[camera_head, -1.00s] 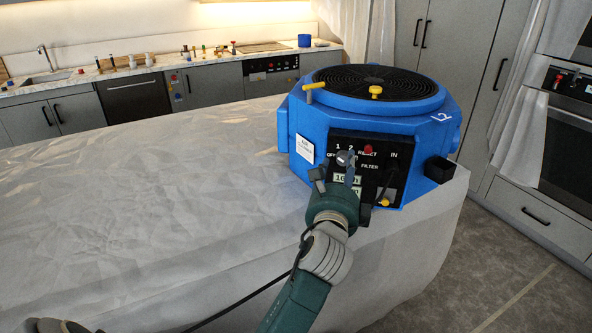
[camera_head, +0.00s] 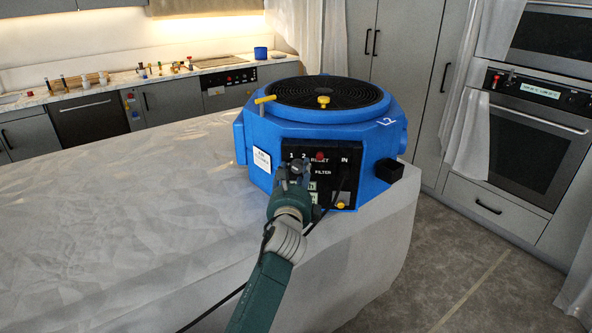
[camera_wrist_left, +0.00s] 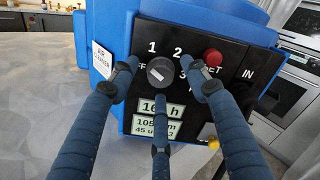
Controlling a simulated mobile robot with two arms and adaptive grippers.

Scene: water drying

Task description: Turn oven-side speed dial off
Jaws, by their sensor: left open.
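The blue air scrubber (camera_head: 320,125), marked L2, sits on the right end of the covered table, on the side toward the ovens. Its black panel (camera_head: 345,160) faces me. The round grey speed dial (camera_wrist_left: 159,72) shows in the left wrist view, among the labels 1, 2, 3 and a partly hidden OFF. A pale diagonal mark crosses its face; I cannot tell which label it points at. My left gripper (camera_wrist_left: 163,82) is open, its three fingers spread around the dial; contact is unclear. In the head view my left gripper (camera_head: 293,175) largely covers the dial. My right gripper is out of view.
A red reset button (camera_wrist_left: 213,58) sits close to the right finger. Display screens (camera_wrist_left: 155,118) lie below the dial, and a yellow-tipped part (camera_head: 341,205) is at the panel's lower right. The covered table (camera_head: 130,190) is clear on the left. Ovens (camera_head: 530,130) stand at right.

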